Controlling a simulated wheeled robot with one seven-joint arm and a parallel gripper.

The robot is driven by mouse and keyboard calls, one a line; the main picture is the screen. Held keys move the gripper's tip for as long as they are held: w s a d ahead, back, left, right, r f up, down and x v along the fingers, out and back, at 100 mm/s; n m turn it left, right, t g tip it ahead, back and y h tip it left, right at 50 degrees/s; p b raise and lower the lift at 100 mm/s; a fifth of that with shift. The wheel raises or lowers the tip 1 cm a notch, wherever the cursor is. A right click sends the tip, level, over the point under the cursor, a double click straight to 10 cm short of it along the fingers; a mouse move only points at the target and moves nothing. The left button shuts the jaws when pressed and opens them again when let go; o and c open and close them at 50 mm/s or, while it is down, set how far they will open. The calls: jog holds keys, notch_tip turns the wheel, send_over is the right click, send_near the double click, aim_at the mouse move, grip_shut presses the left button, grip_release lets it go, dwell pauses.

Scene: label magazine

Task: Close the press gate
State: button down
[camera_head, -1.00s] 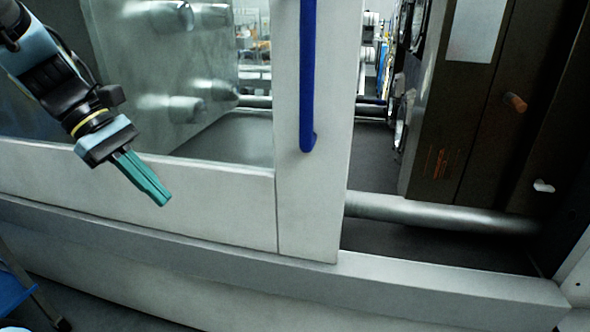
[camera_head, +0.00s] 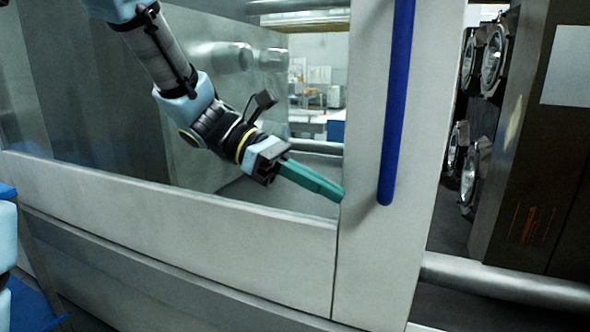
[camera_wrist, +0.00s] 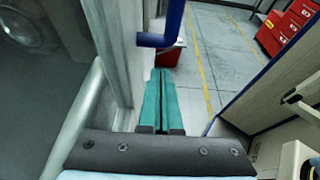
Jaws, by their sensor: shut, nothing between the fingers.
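The press gate (camera_head: 385,255) is a pale grey sliding frame with a clear window and a blue upright handle (camera_head: 397,110). An open gap lies to the right of its edge. My gripper (camera_head: 341,196) has long green fingers, closed together and empty. In the head view it is left of the handle's lower end, in front of the gate frame. In the wrist view my gripper (camera_wrist: 160,75) points along the gate's face, and the handle (camera_wrist: 172,25) shows just beyond the fingertips. I see no clear contact with the handle.
Inside the gap are a brown machine block (camera_head: 550,130), round metal parts and a steel bar (camera_head: 500,283). The wrist view shows free floor (camera_wrist: 225,60), red cabinets (camera_wrist: 290,25) and a pale panel with a blue edge (camera_wrist: 275,85) at the right.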

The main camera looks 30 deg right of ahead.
aim_at(353, 187)
jog(key=shift+s+d+r+p, duration=0.2)
jog(key=shift+s+d, duration=0.4)
jog(key=shift+s, duration=0.25)
jog(key=shift+s+d+r+p, duration=0.1)
jog(key=shift+s+d+r, duration=0.1)
jog(key=shift+s+d, duration=0.5)
jog(key=shift+s+a, duration=0.1)
